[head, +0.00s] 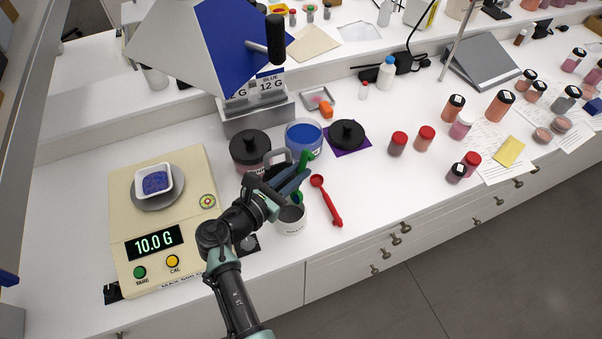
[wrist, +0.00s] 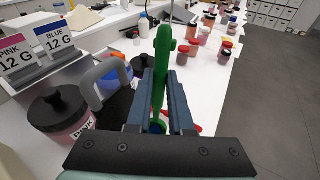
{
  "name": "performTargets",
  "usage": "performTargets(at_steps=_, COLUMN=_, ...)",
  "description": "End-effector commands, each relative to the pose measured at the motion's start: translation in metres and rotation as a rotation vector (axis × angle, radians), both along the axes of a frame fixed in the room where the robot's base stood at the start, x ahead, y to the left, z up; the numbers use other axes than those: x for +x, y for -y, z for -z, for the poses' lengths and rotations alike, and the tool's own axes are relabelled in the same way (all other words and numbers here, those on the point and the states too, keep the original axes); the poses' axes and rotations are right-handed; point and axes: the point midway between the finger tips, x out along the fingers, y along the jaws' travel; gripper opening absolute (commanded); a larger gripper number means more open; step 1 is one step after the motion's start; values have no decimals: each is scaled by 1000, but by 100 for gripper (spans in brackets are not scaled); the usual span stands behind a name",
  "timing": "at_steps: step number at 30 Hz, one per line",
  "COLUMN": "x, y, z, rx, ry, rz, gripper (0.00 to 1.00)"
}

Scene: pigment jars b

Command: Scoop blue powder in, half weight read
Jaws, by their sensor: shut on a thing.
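My gripper (head: 291,180) is shut on a green scoop (wrist: 161,62), whose handle stands up between the fingers. An open jar of blue powder (head: 304,136) stands just behind the gripper. The scale (head: 192,233) at left reads 10.0 G. On its round pan sits a white dish (head: 139,181) with blue-purple powder (head: 156,182). Signs (head: 270,85) read BLUE 12 G and, in the wrist view, PINK 12 G (wrist: 14,58).
A black-lidded pink jar (head: 249,166) stands beside the blue jar, left of it. A black lid (head: 347,133) lies on a purple cloth at right. A red scoop (head: 328,202) lies right of the cup. Several small jars and papers fill the right; the middle front counter is clear.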

Motion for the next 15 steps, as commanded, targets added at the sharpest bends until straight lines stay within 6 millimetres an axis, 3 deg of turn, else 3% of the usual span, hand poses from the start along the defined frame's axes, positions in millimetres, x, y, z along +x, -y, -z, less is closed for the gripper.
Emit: performTargets(at_steps=15, x=-10, y=-14, z=1, rx=-117, ry=82, rz=-1, gripper=0)
